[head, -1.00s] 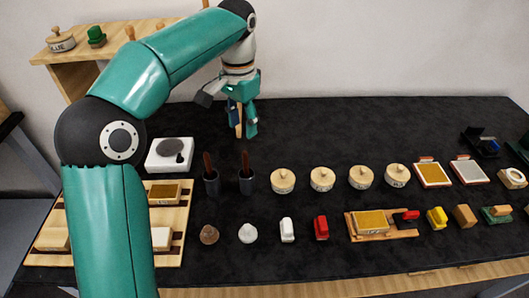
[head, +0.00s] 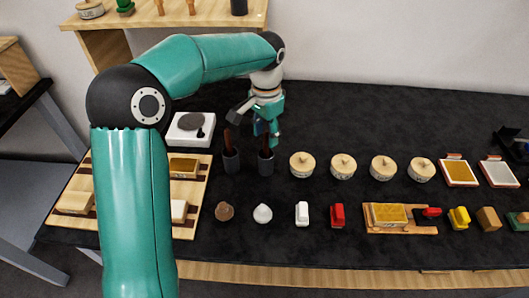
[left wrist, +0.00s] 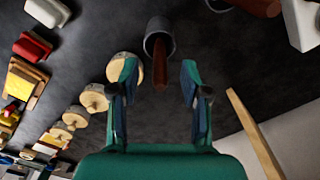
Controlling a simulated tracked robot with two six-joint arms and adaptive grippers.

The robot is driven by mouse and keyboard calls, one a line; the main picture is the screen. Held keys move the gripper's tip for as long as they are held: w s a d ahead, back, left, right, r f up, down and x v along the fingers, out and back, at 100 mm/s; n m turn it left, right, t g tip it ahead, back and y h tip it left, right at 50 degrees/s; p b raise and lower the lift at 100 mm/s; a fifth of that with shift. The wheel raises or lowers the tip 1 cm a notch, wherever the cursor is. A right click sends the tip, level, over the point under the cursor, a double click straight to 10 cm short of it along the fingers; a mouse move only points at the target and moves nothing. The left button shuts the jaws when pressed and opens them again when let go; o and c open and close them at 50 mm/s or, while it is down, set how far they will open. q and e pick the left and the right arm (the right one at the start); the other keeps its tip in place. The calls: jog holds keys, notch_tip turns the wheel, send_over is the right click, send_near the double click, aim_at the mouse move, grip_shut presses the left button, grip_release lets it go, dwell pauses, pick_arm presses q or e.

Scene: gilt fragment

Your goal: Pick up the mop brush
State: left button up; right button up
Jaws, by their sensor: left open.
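Two dark cups each hold a brush with a reddish-brown handle upright; which one is the mop brush I cannot tell. In the head view the left brush (head: 228,142) stands in the left cup (head: 231,162), and the right brush (head: 265,148) in the right cup (head: 265,164). My left gripper (head: 268,130) is open just behind the right brush. In the left wrist view a brush handle (left wrist: 159,68) in its cup (left wrist: 158,30) shows between the spread fingers (left wrist: 160,80), apart from them. The bristles are hidden. My right gripper is not in view.
Several lidded round pots (head: 302,163) stand right of the cups. A white box with a grey disc (head: 190,130) is on the left. Small blocks, including a red one (head: 337,215), line the front. The black tabletop behind the pots is clear.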

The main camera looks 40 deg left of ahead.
aim_at(266, 145)
pick_arm(q)
jog(key=shift+w+f+p, duration=0.1)
jog(key=shift+f+p, duration=0.25)
jog(key=shift+f, duration=2)
grip_shut()
